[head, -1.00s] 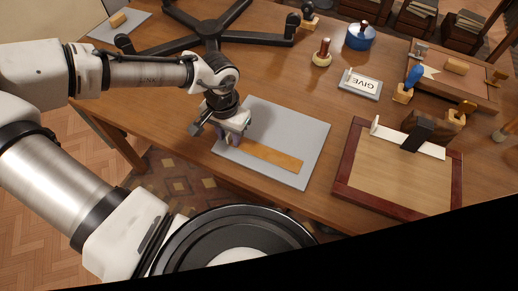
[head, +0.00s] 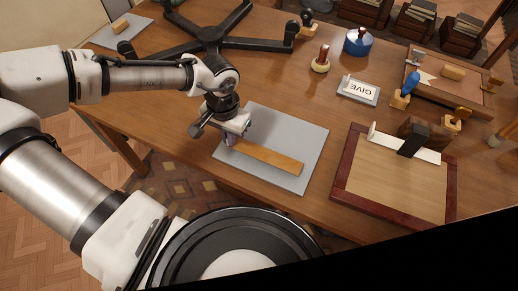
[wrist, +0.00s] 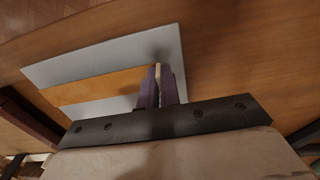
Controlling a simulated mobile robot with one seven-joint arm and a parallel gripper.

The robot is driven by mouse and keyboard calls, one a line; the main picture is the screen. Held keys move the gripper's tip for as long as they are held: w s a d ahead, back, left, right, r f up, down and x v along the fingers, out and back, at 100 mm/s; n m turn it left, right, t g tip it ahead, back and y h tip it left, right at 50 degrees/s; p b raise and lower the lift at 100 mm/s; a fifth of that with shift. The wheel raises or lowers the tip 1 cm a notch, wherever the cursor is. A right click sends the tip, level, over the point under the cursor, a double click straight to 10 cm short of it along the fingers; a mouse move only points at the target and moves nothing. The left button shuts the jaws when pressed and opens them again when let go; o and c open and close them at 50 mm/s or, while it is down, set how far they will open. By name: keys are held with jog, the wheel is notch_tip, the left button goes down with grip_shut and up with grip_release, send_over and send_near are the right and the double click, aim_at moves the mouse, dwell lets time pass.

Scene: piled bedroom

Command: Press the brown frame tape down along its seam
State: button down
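The brown tape (head: 268,158), a flat orange-brown strip, lies along the front part of a grey board (head: 290,125). It also shows in the wrist view (wrist: 95,86), running left from my fingers. My gripper (head: 230,141) points down at the strip's left end. In the wrist view its purple fingers (wrist: 160,88) are close together, with a narrow pale sliver between them; I cannot tell whether that is a finger face or a thin object. The fingertips overlap the strip's end; contact is unclear. The gripper hides part of that end.
A dark red wooden frame (head: 347,175) with a white strip and a dark block stands right of the board. A GIVE sign (head: 358,90), stamps and a blue round pot (head: 358,42) stand behind. A black star-shaped base (head: 212,32) lies at the back left. The table front is clear.

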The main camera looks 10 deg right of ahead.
jog(key=shift+r+p, duration=2.8)
jog(key=shift+r, duration=0.25)
